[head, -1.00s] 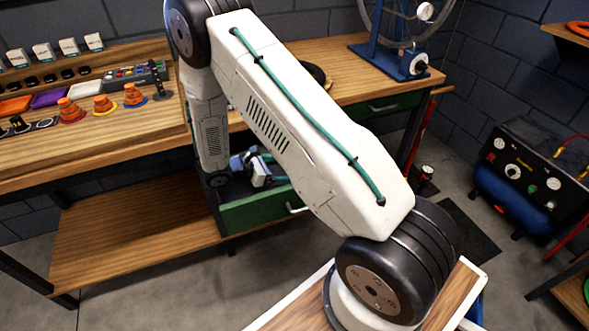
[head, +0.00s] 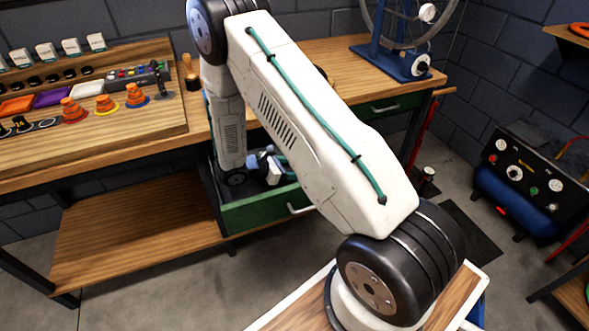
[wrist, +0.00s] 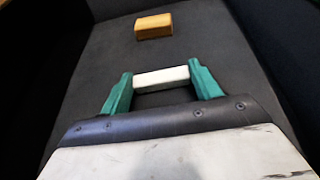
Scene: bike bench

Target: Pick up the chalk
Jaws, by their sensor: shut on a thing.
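The chalk (wrist: 161,76) is a short white stick in the wrist view, lying crosswise between the two teal fingers of my gripper (wrist: 160,74). Both fingers close on its ends. Below and around it is the dark floor of the drawer (wrist: 225,50). In the head view the open green drawer (head: 262,210) is under the bench, and my arm reaches down into it. The chalk is hidden there. I cannot tell from these views whether the chalk is clear of the drawer floor.
A tan block (wrist: 153,25) lies farther along the drawer floor, apart from my gripper. The wooden bench top (head: 345,85) is above the drawer, with orange cones (head: 105,104) at left and a blue wheel stand (head: 385,62) at right. A blue compressor (head: 512,200) stands at far right.

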